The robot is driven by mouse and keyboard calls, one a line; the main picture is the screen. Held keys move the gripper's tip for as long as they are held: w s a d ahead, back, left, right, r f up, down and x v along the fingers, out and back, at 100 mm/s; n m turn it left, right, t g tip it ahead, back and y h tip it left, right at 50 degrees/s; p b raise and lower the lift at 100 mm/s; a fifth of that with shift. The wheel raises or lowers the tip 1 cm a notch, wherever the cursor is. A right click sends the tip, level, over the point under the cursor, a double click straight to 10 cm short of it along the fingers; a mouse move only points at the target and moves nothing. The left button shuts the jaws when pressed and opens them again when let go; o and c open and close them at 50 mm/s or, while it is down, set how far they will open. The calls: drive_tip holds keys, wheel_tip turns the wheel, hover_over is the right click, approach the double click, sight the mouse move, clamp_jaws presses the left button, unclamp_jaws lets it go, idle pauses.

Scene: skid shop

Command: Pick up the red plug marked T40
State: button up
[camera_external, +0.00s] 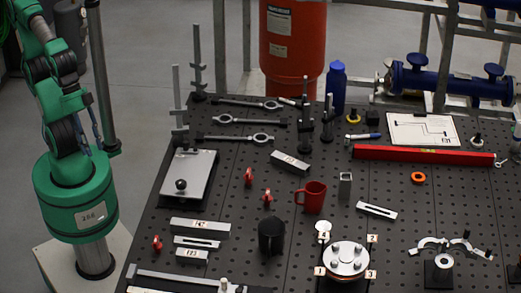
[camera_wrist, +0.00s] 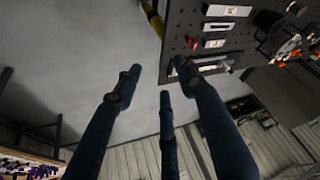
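Several small red plugs lie on the black perforated table (camera_external: 225,140) in the external view. One red plug (camera_external: 248,177) is left of the red mug, a second red plug (camera_external: 267,197) is just nearer, and a third red plug (camera_external: 157,243) is by the left front edge. Their markings are too small to read, so I cannot tell which is T40. My gripper (camera_wrist: 158,80) shows in the wrist view with its dark fingers spread, open and empty, apart from the table. A small red plug (camera_wrist: 193,44) shows near the table's edge there.
A red mug (camera_external: 313,197) and a black mug (camera_external: 271,236) stand near the plugs. Metal blocks (camera_external: 200,227) lie beside the front left plug. A plate with a knob (camera_external: 188,175) is at the left. Upright clamps (camera_external: 327,120) stand farther back.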

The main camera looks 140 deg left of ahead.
drive_tip(key=shift+o, duration=0.5)
drive_tip(key=shift+o, duration=1.2)
drive_tip(key=w+a+n+g+p, duration=0.35)
drive_tip(key=w+p, duration=0.25)
drive_tip(key=w, duration=0.8)
drive_tip(key=w+a+f+n+g+p, duration=0.1)
drive_tip(key=w+a+f+n+p, duration=0.1)
drive_tip(key=w+f, duration=0.4)
drive_tip(key=w+a+f+n+g+p, duration=0.1)
drive_tip(key=w+a+f+n+p, duration=0.1)
drive_tip(key=w+f+n+p, duration=0.2)
wheel_tip(320, 180, down, 3)
drive_tip(key=w, duration=0.2)
drive_tip(key=shift+w, duration=0.35)
